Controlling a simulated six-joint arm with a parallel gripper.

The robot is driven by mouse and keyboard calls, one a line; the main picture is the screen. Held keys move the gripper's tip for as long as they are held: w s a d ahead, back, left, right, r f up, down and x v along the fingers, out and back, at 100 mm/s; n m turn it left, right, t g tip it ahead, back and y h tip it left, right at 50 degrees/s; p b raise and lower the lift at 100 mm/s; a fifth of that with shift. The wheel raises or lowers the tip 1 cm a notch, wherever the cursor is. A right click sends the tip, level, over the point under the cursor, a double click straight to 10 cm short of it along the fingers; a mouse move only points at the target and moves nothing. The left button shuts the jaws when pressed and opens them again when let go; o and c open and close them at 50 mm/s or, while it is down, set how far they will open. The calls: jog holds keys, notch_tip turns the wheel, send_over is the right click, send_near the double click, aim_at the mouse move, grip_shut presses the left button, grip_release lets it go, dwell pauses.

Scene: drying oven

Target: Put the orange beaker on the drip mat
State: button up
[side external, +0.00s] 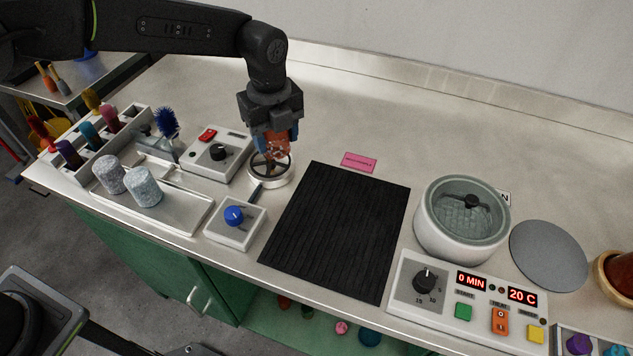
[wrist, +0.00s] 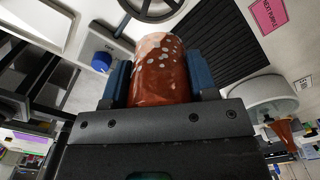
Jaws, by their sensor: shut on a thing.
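The orange beaker (wrist: 160,72) is speckled with pale spots and sits between the two blue fingers of my gripper (wrist: 160,82) in the wrist view. My gripper (side external: 273,140) is shut on it. In the side view the orange beaker (side external: 275,148) shows between the fingers, over or at the round metal ring with a spoked top (side external: 270,170); I cannot tell if they touch. The black ribbed drip mat (side external: 338,232) lies bare on the bench, right of my gripper. It also shows in the wrist view (wrist: 222,45).
A control box with a black knob (side external: 218,153) and one with a blue knob (side external: 235,222) flank the ring. A white tray with two grey cylinders (side external: 190,212) is at left. A round white pot (side external: 430,232) and a display panel (side external: 465,307) stand right of the mat.

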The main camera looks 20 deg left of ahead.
jog(key=s+d+m, duration=0.1)
jog(key=s+d, duration=0.1)
jog(key=d, duration=0.1)
send_over(336, 220)
notch_tip(336, 220, down, 6)
jog(key=shift+r, duration=0.15)
jog(key=shift+f, duration=2.05)
jog(key=shift+f, duration=0.15)
jog(key=o, duration=0.9)
notch_tip(336, 220, up, 12)
jog(key=shift+r, duration=0.2)
